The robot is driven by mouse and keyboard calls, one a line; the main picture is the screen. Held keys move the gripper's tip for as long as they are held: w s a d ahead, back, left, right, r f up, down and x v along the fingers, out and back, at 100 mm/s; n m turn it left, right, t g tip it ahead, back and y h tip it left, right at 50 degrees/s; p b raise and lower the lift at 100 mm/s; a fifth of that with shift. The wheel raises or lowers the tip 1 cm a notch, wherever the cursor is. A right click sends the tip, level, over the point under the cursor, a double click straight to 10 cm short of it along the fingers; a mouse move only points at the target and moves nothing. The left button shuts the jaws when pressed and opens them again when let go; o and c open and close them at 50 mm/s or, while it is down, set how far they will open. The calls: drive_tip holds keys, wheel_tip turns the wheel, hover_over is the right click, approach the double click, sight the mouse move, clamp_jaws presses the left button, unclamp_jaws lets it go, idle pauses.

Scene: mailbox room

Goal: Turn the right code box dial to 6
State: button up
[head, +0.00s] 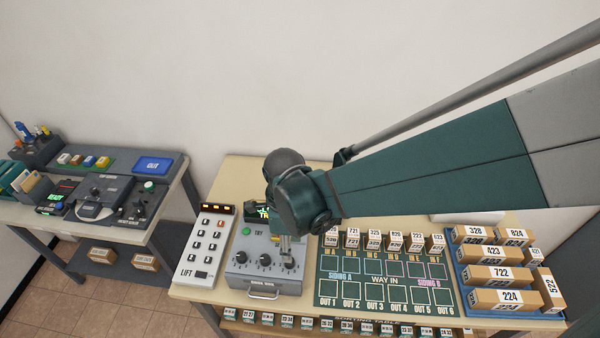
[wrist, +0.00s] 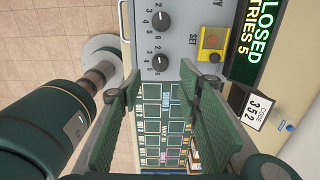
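The grey code box (head: 255,284) stands on the table with a row of dials on its sloping face. The left dial (head: 240,257) and middle dial (head: 264,260) show in the head view; my gripper (head: 287,254) largely covers the right dial there. Contact depth is unclear. The display (wrist: 256,42) reads CLOSED, TRIES 5.
A lift keypad (head: 206,248) stands left of the box. The sorting board (head: 385,280) with small numbered boxes lies to the right, then a blue tray (head: 462,282) of parcels.

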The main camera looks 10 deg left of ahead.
drive_tip(key=shift+f, duration=0.15)
drive_tip(key=shift+f, duration=3.7)
drive_tip(key=shift+c, duration=0.7)
drive_tip(key=c, duration=0.8)
